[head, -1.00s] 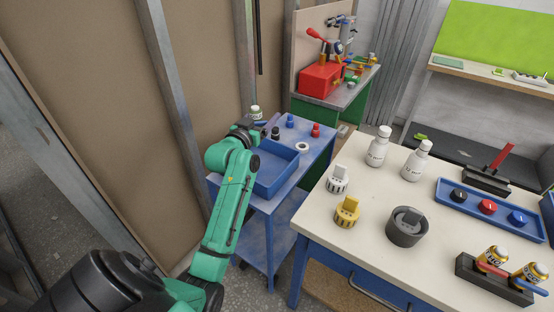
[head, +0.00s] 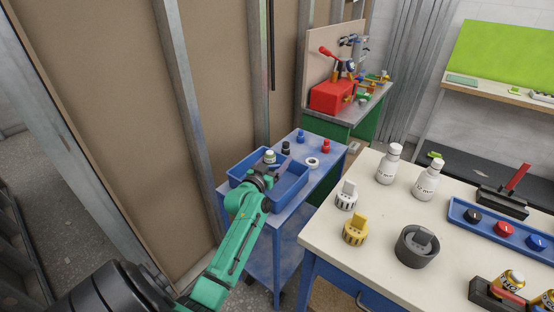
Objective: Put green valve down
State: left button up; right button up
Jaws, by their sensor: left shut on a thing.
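My left gripper (head: 264,172) reaches in from the lower left and is shut on the green valve (head: 269,156). Only the valve's pale, greenish-white top shows past the fingers; the rest is hidden. The gripper and valve appear over the blue tray (head: 293,189) on the blue cart. I cannot tell whether the valve touches the tray. My right gripper is not in view.
On the cart (head: 321,178), beside the tray, stand a black valve (head: 286,148), a blue valve (head: 300,136), a red valve (head: 326,146) and a white ring (head: 312,163). A cream table (head: 388,195) with bottles and knobs stands close on the right. A wall with metal studs is at left.

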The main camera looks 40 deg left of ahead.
pick_arm(q)
jog(key=shift+f, duration=0.25)
jog(key=o, duration=1.4)
jog(key=shift+o, duration=0.2)
jog(key=shift+r, duration=0.1)
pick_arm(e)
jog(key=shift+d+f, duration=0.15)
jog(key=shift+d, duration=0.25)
pick_arm(q)
jog(key=shift+s+d+r, duration=0.1)
jog(key=shift+s+r, duration=0.1)
jog(key=shift+s, duration=0.25)
jog(key=shift+s+d+r, duration=0.1)
jog(key=shift+s+r, duration=0.05)
jog(key=shift+s, duration=0.3)
jog(key=s+d+b, duration=0.1)
jog(key=s+d, duration=0.1)
jog(key=s, duration=0.8)
jog(key=shift+r, duration=0.2)
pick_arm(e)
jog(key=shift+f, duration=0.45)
pick_arm(q)
jog(key=shift+a, duration=0.1)
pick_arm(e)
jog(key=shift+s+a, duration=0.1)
